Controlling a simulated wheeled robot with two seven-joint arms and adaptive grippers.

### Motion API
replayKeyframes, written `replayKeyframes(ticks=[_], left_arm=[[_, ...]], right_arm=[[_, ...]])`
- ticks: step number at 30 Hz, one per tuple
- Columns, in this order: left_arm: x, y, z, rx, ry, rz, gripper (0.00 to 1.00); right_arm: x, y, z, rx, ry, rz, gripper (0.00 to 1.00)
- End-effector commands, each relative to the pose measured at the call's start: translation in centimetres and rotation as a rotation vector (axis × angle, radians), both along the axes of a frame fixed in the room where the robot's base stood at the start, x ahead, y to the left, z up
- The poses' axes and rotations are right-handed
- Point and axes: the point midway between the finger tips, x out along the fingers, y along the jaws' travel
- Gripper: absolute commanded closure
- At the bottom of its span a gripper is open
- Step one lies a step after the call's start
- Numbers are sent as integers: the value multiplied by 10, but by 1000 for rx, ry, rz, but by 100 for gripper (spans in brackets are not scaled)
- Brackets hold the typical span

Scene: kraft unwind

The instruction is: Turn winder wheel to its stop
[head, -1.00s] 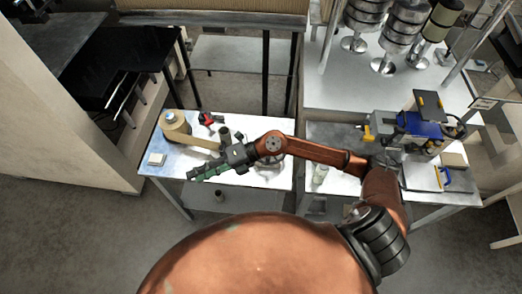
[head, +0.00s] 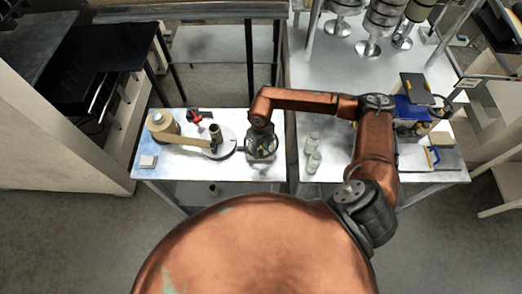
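A round, wheel-like thing with a pale rim (head: 262,156) is at the right part of the left table. I take it for the winder wheel. A short dark bar joins it to a grey disc (head: 228,151) that carries an upright dark post (head: 215,133). A brown kraft strip (head: 190,139) runs from the kraft roll (head: 162,124) to the post. My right gripper (head: 262,147) points down over the wheel. Its fingers are small and dark, and I cannot tell whether they touch or grip it. My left gripper is not in view.
A red and black tool (head: 197,117) lies behind the strip, and a small white block (head: 148,161) lies at the front left. A gap separates the tables.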

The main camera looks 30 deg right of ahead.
Motion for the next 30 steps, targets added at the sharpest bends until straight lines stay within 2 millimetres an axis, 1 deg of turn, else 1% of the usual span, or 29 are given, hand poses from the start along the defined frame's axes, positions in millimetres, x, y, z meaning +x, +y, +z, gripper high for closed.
replayKeyframes(ticks=[3,6,13,27,30], left_arm=[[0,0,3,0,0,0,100],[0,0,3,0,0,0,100],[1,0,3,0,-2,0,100],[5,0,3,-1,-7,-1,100],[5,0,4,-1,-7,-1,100]], right_arm=[[-1,0,-10,1,2,-1,67],[-1,0,-14,2,0,-1,67],[-2,-1,-15,2,0,-3,67],[-1,-1,-14,2,0,-3,99],[-1,-1,-14,2,0,-3,100]])
